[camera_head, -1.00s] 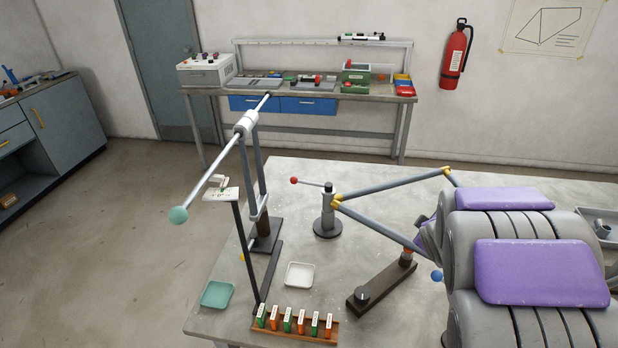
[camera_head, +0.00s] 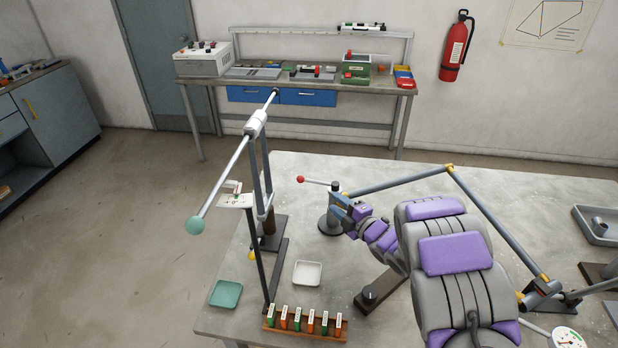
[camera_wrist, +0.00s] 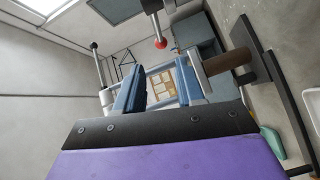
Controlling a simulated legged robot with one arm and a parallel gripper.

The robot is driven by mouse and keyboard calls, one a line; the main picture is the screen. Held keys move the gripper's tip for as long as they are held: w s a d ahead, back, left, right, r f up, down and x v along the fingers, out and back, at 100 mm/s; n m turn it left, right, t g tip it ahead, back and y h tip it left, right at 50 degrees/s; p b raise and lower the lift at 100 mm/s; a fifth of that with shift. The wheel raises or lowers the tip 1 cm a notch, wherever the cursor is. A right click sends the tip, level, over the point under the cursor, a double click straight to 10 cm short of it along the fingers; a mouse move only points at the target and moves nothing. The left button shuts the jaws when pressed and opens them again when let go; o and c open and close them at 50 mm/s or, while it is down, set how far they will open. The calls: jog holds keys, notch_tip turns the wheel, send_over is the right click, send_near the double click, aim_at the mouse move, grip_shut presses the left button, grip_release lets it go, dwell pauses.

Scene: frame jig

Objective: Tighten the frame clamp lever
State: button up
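The clamp lever (camera_head: 315,181) is a thin rod with a red ball at its left end. It sits on top of a grey clamp post (camera_head: 330,221) with a round dark base on the table. In the wrist view the lever's red ball (camera_wrist: 160,43) shows beyond and above the gap between my fingers. My gripper (camera_head: 342,209) is beside the post, on its right, with its blue fingers pointing left. In the wrist view my gripper (camera_wrist: 160,88) is open, with nothing between the fingers. The frame's grey tube (camera_head: 400,180) runs right from near the post to a yellow joint.
A tall stand (camera_head: 268,170) carries a long tilted bar with a green ball (camera_head: 195,226) left of the post. A white tray (camera_head: 307,284), a green tray (camera_head: 226,294) and a rack of labelled blocks (camera_head: 335,335) lie in front. The table behind the frame is clear.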

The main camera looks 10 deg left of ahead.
aim_at(315, 182)
jog(key=x, duration=0.6)
jog(key=w+d+b+x, duration=0.1)
jog(key=x, duration=0.2)
jog(key=shift+d, duration=0.15)
jog(key=w+a, duration=0.1)
jog(key=a, duration=0.1)
jog(key=w+a, duration=0.1)
jog(key=a, duration=0.1)
jog(key=w+a, duration=0.1)
jog(key=a, duration=0.2)
jog(key=shift+w+f+b, duration=0.35)
jog(key=shift+w, duration=0.05)
jog(key=shift+w+d+r, duration=0.1)
jog(key=shift+w+d, duration=0.15)
jog(key=shift+d, duration=0.2)
jog(key=shift+w+d+r, duration=0.1)
jog(key=shift+w+d, duration=0.15)
jog(key=shift+d, duration=0.2)
jog(key=shift+a+f, duration=0.1)
jog(key=shift+a, duration=0.8)
jog(key=shift+c, duration=1.3)
jog(key=shift+f, duration=0.1)
jog(key=shift+c, duration=0.9)
jog(key=shift+d, duration=0.35)
grip_shut()
